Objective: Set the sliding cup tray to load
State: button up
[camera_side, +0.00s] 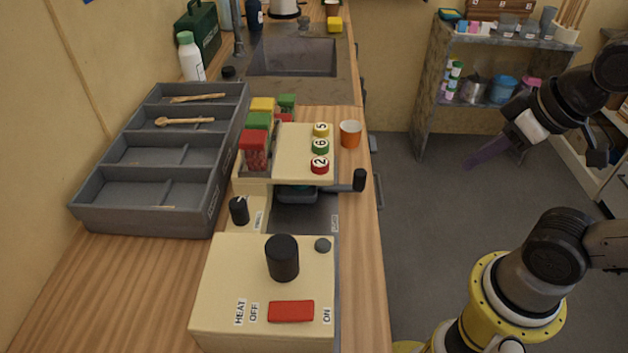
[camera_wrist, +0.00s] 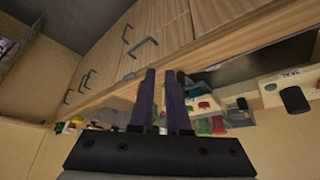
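In the side view, a cream machine (camera_side: 230,300) stands on the wooden counter, with a dark sliding bed (camera_side: 308,217) behind its front box. A dark teal cup-like part (camera_side: 297,192) sits there, partly hidden under the cream shelf. A black handle (camera_side: 359,180) sticks out right of the shelf. A black knob (camera_side: 239,210) is at the left; small labels beside the bed are unreadable. My gripper (camera_side: 470,163) is far right of the machine, above the floor, touching nothing. In the wrist view, its purple fingers (camera_wrist: 165,72) are apart with nothing between them.
A red slider (camera_side: 291,311) and a large black knob (camera_side: 282,257) top the front box. Numbered caps and coloured jars stand on the shelf, beside an orange cup (camera_side: 350,133). A grey divided tray (camera_side: 90,208) is at left. Space between gripper and counter is clear.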

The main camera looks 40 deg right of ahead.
jog(key=shift+o, duration=1.1)
jog(key=shift+s+r, duration=0.15)
jog(key=shift+r, duration=0.15)
jog(key=o, duration=0.4)
jog(key=w+r, duration=0.1)
jog(key=w+r+n, duration=0.1)
jog(key=r, duration=0.1)
jog(key=shift+a+r+n+g, duration=0.1)
jog(key=shift+a+n+g, duration=0.05)
jog(key=shift+n+g, duration=0.2)
jog(key=shift+o, duration=0.2)
jog(key=w+a+r+n+g, duration=0.2)
jog(key=w+r, duration=0.1)
jog(key=w, duration=0.3)
jog(key=n+g, duration=0.2)
jog(key=g, duration=0.1)
send_over(360, 172)
notch_tip(360, 172, down, 5)
notch_tip(360, 172, down, 13)
jog(key=shift+r, duration=0.1)
grip_shut()
